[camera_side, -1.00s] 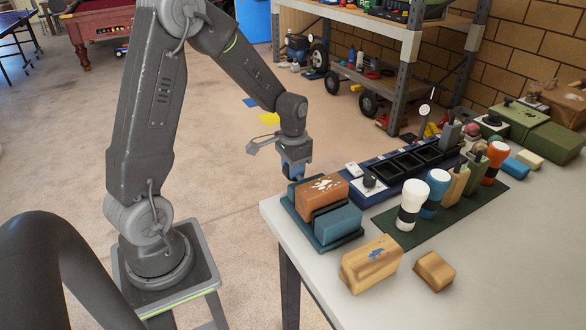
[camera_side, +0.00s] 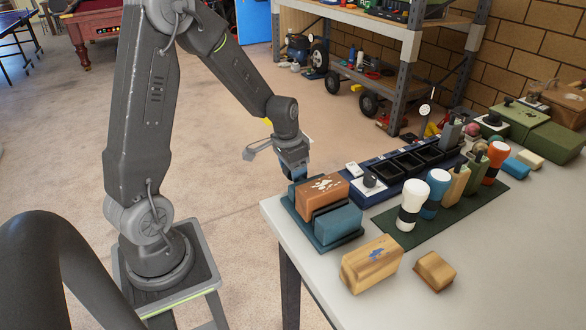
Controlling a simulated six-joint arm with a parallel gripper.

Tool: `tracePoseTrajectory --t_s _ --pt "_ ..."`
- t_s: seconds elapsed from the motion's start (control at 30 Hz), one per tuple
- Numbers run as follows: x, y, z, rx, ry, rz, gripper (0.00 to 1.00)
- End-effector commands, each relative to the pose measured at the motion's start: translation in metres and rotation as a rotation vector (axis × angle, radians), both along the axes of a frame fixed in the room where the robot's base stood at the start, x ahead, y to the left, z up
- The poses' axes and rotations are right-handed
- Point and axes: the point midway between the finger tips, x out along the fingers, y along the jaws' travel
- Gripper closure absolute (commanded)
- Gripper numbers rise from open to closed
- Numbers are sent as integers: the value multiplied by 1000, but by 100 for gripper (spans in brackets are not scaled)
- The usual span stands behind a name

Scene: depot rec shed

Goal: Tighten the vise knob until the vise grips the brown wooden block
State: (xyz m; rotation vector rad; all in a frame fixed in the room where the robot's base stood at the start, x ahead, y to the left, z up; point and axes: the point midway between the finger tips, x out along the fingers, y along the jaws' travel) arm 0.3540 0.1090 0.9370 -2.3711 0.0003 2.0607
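The teal vise (camera_side: 338,226) sits at the near left corner of the table. The brown wooden block (camera_side: 322,190), with pale marks on top, stands between its front jaw and its back jaw. Whether the jaws touch the block cannot be told. My gripper (camera_side: 296,173) points down at the back left end of the vise, close to the back jaw. Its tips are small and partly behind the vise, so their opening does not show. I cannot make out the vise knob; that end is hidden by the gripper and the jaw.
A blue tray with black bins (camera_side: 406,162) and a white dial box (camera_side: 369,185) stand behind the vise. A dark green mat (camera_side: 452,212) holds several upright handled tools. A wooden block with a blue mark (camera_side: 371,264) and a smaller block (camera_side: 434,271) lie in front. The front right tabletop is clear.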

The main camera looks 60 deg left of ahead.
Motion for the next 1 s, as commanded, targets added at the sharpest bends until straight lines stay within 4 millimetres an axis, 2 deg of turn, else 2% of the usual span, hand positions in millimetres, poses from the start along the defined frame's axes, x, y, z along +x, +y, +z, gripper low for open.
tracePoseTrajectory --t_s 0.23,0.37,0.47,0.8,1.0 --pt "0 0 1 0 0 0 42" --pt "0 1 11 2 -4 0 42" --pt "-3 1 27 4 -6 1 42" --pt "-13 1 102 4 -6 2 42" --pt "-18 1 129 2 -3 1 42"
